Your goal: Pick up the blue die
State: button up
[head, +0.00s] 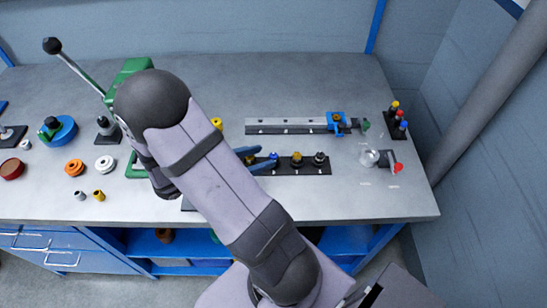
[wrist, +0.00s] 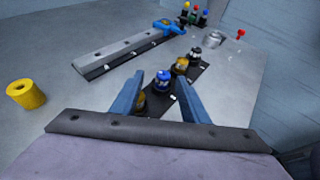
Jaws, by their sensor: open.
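The blue die (head: 273,156) stands on a black strip rack (head: 308,169) in a row with other dies. In the wrist view the blue die (wrist: 162,79) shows beyond and between the two blue fingers of my gripper (wrist: 158,84). My gripper (head: 257,158) is open with nothing held, just left of the blue die in the head view. I cannot tell whether a finger touches it. A brownish die (wrist: 151,98) is nearer, partly hidden by the left finger.
An amber die (head: 296,158) and a black-and-silver die (head: 319,157) stand farther right on the rack. A grey rail (head: 285,126) with a blue clamp (head: 336,122) lies behind. The table front right is clear.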

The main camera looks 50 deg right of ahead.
aim_at(273, 155)
jog(key=shift+s+d+f+p, duration=0.1)
jog(key=shift+s+d+p, duration=0.2)
jog(key=shift+d, duration=0.15)
jog(key=p+x, duration=0.1)
jog(key=x, duration=0.2)
jog(key=shift+s+d, duration=0.1)
jog(key=shift+s, duration=0.1)
jog(key=shift+d+f, duration=0.3)
jog(key=shift+d, duration=0.15)
jog(key=shift+c, duration=0.6)
grip_shut()
